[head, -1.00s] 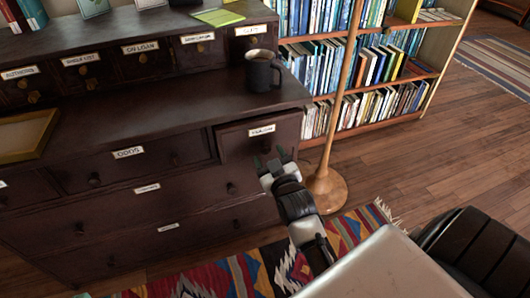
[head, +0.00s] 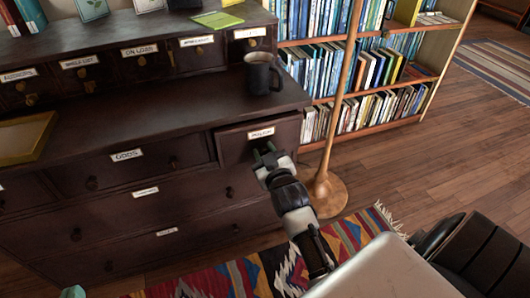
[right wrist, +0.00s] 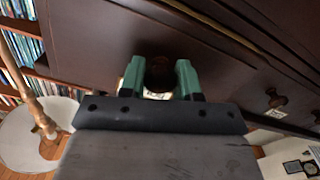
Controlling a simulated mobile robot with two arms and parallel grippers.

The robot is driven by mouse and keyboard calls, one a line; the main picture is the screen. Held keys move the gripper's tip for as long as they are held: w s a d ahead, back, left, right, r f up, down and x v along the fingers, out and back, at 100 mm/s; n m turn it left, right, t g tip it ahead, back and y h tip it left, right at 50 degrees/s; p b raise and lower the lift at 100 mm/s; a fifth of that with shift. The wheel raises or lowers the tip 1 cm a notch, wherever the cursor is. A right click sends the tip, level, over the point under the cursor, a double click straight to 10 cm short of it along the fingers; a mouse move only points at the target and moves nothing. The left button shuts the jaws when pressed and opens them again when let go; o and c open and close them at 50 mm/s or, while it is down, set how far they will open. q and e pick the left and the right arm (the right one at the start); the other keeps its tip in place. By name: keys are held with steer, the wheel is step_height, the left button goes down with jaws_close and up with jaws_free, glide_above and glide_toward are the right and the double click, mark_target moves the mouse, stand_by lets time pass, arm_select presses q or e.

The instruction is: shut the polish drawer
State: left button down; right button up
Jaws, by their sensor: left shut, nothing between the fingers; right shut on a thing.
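The polish drawer (head: 232,146) is the small right-hand drawer under the dark cabinet's worktop, with a white label (head: 261,133). Its front stands slightly out from the cabinet face. My right gripper (head: 265,155) is at the drawer front, shut on the round dark knob (right wrist: 160,72), which shows between its green fingers in the right wrist view. The knob is hidden by the gripper in the head view. My left gripper (head: 73,292) shows only as a teal fingertip at the bottom left edge, shut, empty and away from the drawer.
A dark mug (head: 262,76) stands on the worktop above the drawer. A wooden lamp pole and base (head: 327,196) stand close to the right of the cabinet. A patterned rug (head: 245,275) lies on the floor in front.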

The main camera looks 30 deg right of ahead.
mark_target(261, 146)
steer(key=shift+x, duration=2.15)
jaws_close()
arm_select(q)
steer(key=shift+s+a+f+g, duration=0.15)
steer(key=shift+s+f+g, duration=0.15)
steer(key=shift+f+g, duration=0.1)
arm_select(e)
steer(key=shift+r, duration=0.15)
steer(key=o, duration=0.6)
jaws_free()
steer(key=o, duration=0.4)
steer(key=shift+w, duration=0.2)
arm_select(q)
steer(key=shift+w, duration=0.15)
arm_select(e)
steer(key=shift+o, duration=0.2)
steer(key=shift+s, duration=0.2)
steer(key=shift+s+a+p, duration=0.1)
steer(key=shift+s+p, duration=0.2)
arm_select(q)
steer(key=s+a+f+g+y+p, duration=0.2)
steer(key=s+f+g, duration=0.4)
steer(key=g, duration=0.1)
steer(key=shift+s+a+f, duration=0.15)
steer(key=shift+a+f, duration=0.05)
steer(key=shift+a, duration=0.2)
arm_select(e)
steer(key=v, duration=1)
